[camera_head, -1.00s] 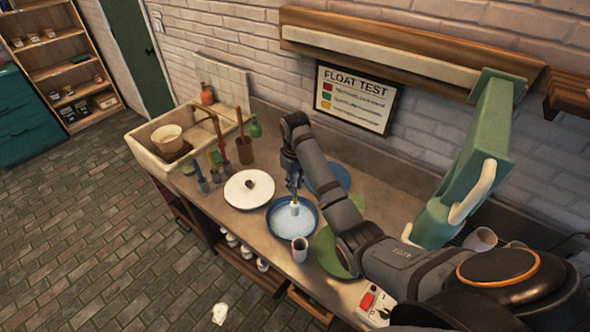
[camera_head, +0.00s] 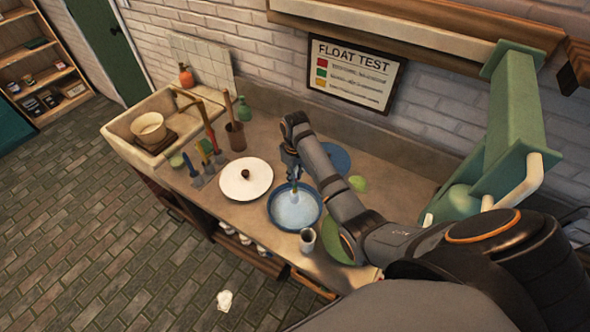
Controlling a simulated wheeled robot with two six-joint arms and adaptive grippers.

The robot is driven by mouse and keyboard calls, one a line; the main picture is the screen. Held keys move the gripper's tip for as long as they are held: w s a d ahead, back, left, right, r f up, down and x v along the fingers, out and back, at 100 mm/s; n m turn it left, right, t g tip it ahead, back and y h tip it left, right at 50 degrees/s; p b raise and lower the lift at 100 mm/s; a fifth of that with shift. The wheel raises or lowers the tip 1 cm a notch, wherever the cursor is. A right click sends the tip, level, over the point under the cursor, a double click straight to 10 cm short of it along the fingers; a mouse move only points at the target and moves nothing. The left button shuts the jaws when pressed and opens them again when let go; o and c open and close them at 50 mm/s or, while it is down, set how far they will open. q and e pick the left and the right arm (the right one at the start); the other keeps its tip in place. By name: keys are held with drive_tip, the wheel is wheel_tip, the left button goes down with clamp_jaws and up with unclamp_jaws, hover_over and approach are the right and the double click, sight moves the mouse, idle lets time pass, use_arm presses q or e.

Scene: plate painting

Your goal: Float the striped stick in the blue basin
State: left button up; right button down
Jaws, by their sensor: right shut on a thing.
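The blue basin (camera_head: 272,212) stands on the counter with pale water or foam in it. My right gripper (camera_head: 292,177) points down above the basin's far side. It is shut on the striped stick (camera_head: 294,191), of which only a small pale lower part shows below the fingers. The stick's stripes are too small to make out, and I cannot tell whether its lower end touches the water. My left gripper is not in view.
A white plate (camera_head: 233,181) with a dark knob lies left of the basin. A grey cup (camera_head: 307,240) stands close in front of it. A blue plate (camera_head: 336,157) and a green plate (camera_head: 337,246) lie partly behind my arm. Coloured sticks (camera_head: 205,156) stand near the sink.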

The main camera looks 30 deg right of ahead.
sight(295, 187)
wheel_tip(295, 187, down, 2)
drive_tip(key=shift+f, duration=0.1)
wheel_tip(295, 187, down, 4)
drive_tip(key=shift+s+f+b, duration=0.1)
drive_tip(key=shift+b, duration=1.05)
drive_tip(key=shift+f+b, duration=2.85)
drive_tip(key=shift+f, duration=2.1)
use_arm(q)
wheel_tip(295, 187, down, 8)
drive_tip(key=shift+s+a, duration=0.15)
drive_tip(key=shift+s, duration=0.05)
use_arm(e)
drive_tip(key=c, duration=1.1)
unclamp_jaws()
drive_tip(key=o, duration=0.8)
